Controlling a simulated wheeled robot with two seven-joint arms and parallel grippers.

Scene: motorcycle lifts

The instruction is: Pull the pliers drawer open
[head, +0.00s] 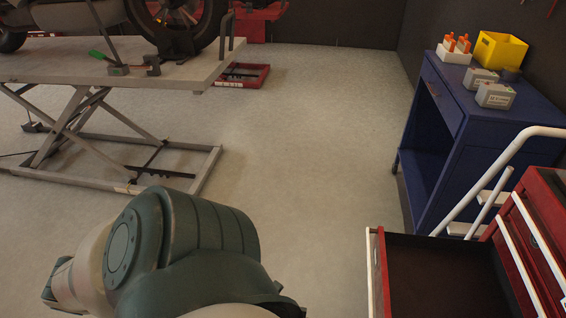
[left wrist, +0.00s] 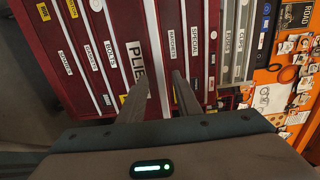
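The pliers drawer, marked by a large white label (left wrist: 137,66) partly cut off by a finger, is in a dark red drawer front in the left wrist view. A pale handle strip (left wrist: 154,48) runs beside that label. My left gripper (left wrist: 160,84) is open, its two dark fingers apart on either side of the strip's near part. Whether they touch it I cannot tell. In the head view my left gripper is out of sight; only green-grey arm parts show. My right gripper is in neither view.
In the head view a red tool chest (head: 545,215) has an open, empty-looking drawer (head: 440,275) at lower right. A blue cart (head: 500,125) stands behind it. A motorcycle lift (head: 180,77) is at left. The floor (head: 310,140) between is clear.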

